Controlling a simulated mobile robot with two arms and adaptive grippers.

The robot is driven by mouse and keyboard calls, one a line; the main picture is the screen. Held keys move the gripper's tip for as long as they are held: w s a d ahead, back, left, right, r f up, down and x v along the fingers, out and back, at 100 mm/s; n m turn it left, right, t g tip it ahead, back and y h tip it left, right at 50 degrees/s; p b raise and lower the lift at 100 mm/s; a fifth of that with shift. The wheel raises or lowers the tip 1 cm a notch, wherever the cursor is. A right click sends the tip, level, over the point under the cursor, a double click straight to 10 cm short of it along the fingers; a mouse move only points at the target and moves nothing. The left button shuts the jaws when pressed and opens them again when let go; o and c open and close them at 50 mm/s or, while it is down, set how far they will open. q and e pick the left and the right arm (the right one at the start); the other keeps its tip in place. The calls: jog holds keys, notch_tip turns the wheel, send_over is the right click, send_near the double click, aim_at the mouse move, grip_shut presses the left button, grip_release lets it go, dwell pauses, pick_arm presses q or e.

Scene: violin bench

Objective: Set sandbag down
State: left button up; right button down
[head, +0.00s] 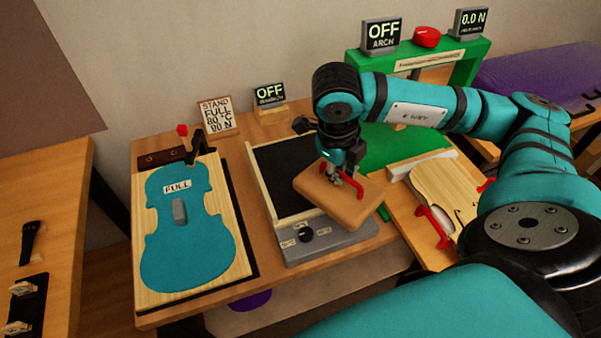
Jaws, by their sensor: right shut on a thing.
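The sandbag (323,198) is a tan, rounded block with a red handle (350,181) on top. My right gripper (340,177) is shut on it, with the fingers at the handle. The sandbag is over the right part of a grey heating device with a dark plate (277,170) and a front knob. It is tilted in the picture, and I cannot tell whether it touches the device. My left gripper is not in view.
Left of the device, a wooden board carries a blue violin-shaped template (182,243) marked FULL. On the right lies a violin body (447,187) with red clamps (436,226). A green frame (470,52) with OFF and 0.0 N displays stands behind. A stand card (217,115) is at the back.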

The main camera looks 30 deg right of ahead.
jog(key=m, duration=0.1)
jog(key=d+m, duration=0.1)
jog(key=m, duration=0.1)
jog(key=f+m, duration=0.1)
jog(key=shift+s+d+g+b, duration=0.3)
jog(key=shift+s+d+g, duration=0.05)
jog(key=shift+g, duration=0.05)
jog(key=shift+d+m, duration=0.1)
jog(key=shift+m, duration=0.3)
jog(key=shift+w, duration=0.4)
jog(key=shift+w+a+f+p, duration=0.25)
jog(key=shift+w+f+p, duration=0.65)
jog(key=shift+w, duration=1.6)
jog(key=shift+w+a+f+p, duration=0.3)
jog(key=shift+w+f+p, duration=0.6)
jog(key=shift+w, duration=1.6)
jog(key=shift+w+a+f+p, duration=0.35)
jog(key=shift+w+p, duration=0.9)
jog(key=shift+w, duration=1.25)
jog(key=shift+d+f, duration=0.1)
jog(key=shift+f, duration=0.3)
jog(key=c, duration=1.8)
grip_release()
jog(key=shift+f, duration=0.1)
jog(key=shift+c, duration=0.2)
jog(key=o, duration=0.4)
jog(key=shift+s, duration=0.1)
